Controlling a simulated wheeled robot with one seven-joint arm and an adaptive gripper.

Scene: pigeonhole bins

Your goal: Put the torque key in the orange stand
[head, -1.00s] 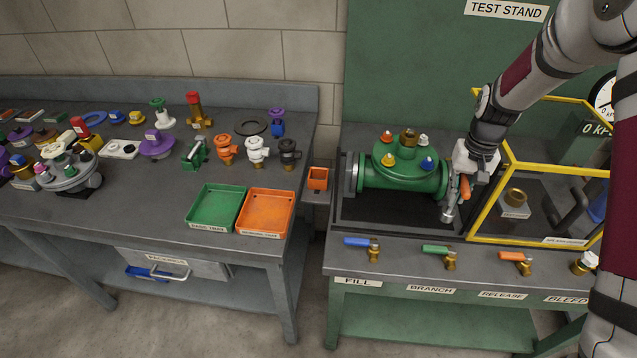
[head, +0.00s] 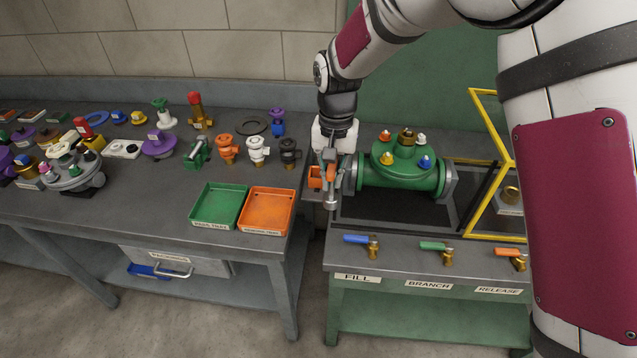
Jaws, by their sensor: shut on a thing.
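The torque key (head: 331,198) has an orange handle and a grey metal lower end that hangs downward. My gripper (head: 330,164) is shut on its handle and holds it upright. The orange stand (head: 314,178) is a small open box at the right edge of the grey workbench, just left of the key. The key and gripper cover part of the stand. I cannot tell whether the key touches it, but the key's metal end shows in front of the stand and reaches below it.
The green flanged valve body (head: 405,178) stands close on the right, on the test stand. A green tray (head: 218,188) and an orange tray (head: 267,191) lie to the left. The yellow guard frame (head: 487,108) stands further right. Several coloured fittings fill the bench behind.

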